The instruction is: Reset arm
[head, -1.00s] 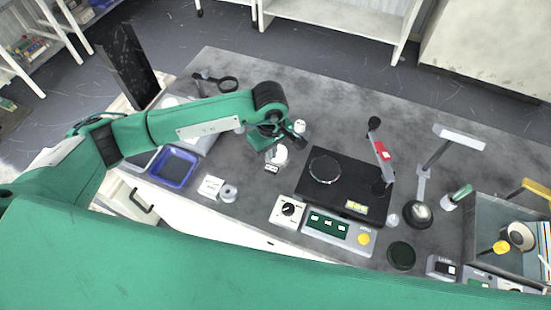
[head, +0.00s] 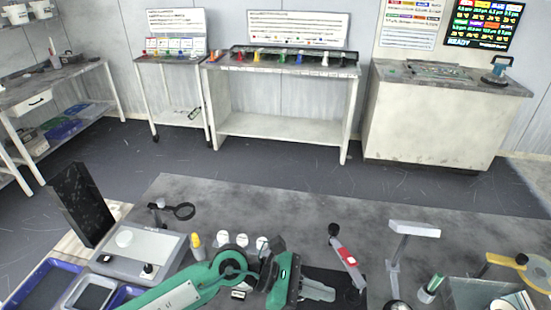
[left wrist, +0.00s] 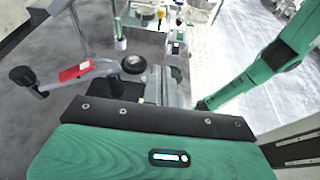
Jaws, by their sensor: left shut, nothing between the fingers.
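My left gripper (head: 318,291) is low in the head view, at the end of my green left arm. Its grey fingers are shut and empty, pointing right over the bench beside a black plate (head: 333,277). In the left wrist view, the green gripper body fills the bottom, and the fingers (left wrist: 166,88) show beyond its dark edge. A green arm link of mine runs along the right of that view. My right gripper does not show.
The grey bench (head: 300,215) holds a red-labelled black-headed arm (head: 347,258), a white-topped lamp stand (head: 414,229), several white-capped jars (head: 242,240), a ring stand (head: 183,211) and a tank (head: 475,291). Bare bench lies behind them. Side tables (head: 280,125) stand across the floor.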

